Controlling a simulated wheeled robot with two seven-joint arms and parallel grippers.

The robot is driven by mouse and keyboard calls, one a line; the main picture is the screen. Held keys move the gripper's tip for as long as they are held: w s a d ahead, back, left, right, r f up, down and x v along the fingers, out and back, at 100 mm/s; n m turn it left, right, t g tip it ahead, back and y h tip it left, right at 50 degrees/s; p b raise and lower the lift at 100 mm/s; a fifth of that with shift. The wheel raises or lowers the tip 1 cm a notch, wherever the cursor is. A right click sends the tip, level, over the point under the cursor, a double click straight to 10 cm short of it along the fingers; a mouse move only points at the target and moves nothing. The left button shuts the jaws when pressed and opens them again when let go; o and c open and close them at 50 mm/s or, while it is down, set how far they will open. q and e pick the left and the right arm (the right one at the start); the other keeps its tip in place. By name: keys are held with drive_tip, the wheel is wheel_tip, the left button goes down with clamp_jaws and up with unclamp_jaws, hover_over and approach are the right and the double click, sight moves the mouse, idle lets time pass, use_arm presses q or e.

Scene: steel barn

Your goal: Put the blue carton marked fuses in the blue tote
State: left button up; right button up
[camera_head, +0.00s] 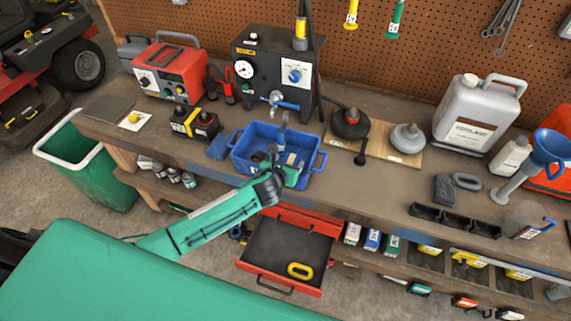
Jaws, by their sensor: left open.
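The blue tote (239,160) stands on the workbench near the middle. My left gripper (287,172) is at the tote's near side, over its near wall; it is open. The gripper and wrist hide part of the tote's inside, and I cannot make out clearly what lies in there. A small blue carton (372,240) with a white end stands on the shelf under the bench, between a white-and-red carton (352,233) and a green one (392,244). Its lettering is too small to read. My right gripper is not in view.
A red drawer (280,280) stands open below the tote, with a yellow ring-shaped item (300,270) in it. A blue cloth-like item (221,146) lies left of the tote. A black machine (275,75) stands behind it. A wooden board (400,152) with two round items is to the right.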

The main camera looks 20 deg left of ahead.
use_arm(q)
drive_tip(key=shift+r, duration=0.35)
drive_tip(key=shift+s+r, duration=0.1)
drive_tip(key=shift+r, duration=0.2)
drive_tip(key=b+v, duration=0.2)
drive_tip(key=v, duration=0.9)
drive_tip(key=shift+s, duration=0.35)
drive_tip(key=shift+r, duration=0.1)
